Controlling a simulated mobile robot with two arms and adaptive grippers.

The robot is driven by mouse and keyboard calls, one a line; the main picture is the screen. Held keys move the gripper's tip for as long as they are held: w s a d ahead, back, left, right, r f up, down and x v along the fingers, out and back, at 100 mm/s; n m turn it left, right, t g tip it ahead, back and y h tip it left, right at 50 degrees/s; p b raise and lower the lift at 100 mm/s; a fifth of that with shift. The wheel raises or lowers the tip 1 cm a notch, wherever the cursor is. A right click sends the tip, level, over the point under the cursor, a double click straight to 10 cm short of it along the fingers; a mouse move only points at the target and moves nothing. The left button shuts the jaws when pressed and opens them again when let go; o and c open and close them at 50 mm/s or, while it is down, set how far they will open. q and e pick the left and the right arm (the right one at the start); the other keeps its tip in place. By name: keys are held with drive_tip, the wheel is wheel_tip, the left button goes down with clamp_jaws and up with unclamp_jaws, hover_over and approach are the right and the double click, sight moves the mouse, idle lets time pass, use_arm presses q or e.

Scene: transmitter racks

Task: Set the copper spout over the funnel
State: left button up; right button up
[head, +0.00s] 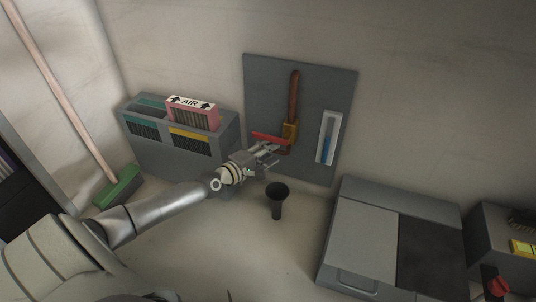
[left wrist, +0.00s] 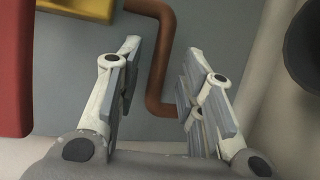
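A copper pipe (head: 294,96) runs down a grey wall panel into a brass valve body (head: 289,131) with a red lever (head: 269,138). The curved copper spout (left wrist: 159,75) shows in the left wrist view, below the brass part (left wrist: 80,8) and beside the red lever (left wrist: 14,70). My left gripper (head: 271,153) is open just under the valve. In the left wrist view its fingers (left wrist: 163,52) stand on both sides of the spout, with gaps; contact is not visible. A black funnel (head: 277,192) stands below and slightly right of the gripper. My right gripper is out of view.
A grey filter box (head: 170,158) with a pink AIR filter (head: 193,114) stands left of the panel. A gauge with blue liquid (head: 326,138) hangs right of the valve. A grey cabinet (head: 362,247) stands right of the funnel. A green broom (head: 119,188) leans at left.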

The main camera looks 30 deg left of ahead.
use_arm(q)
drive_tip(key=shift+c, duration=0.2)
clamp_jaws()
idle(0.3)
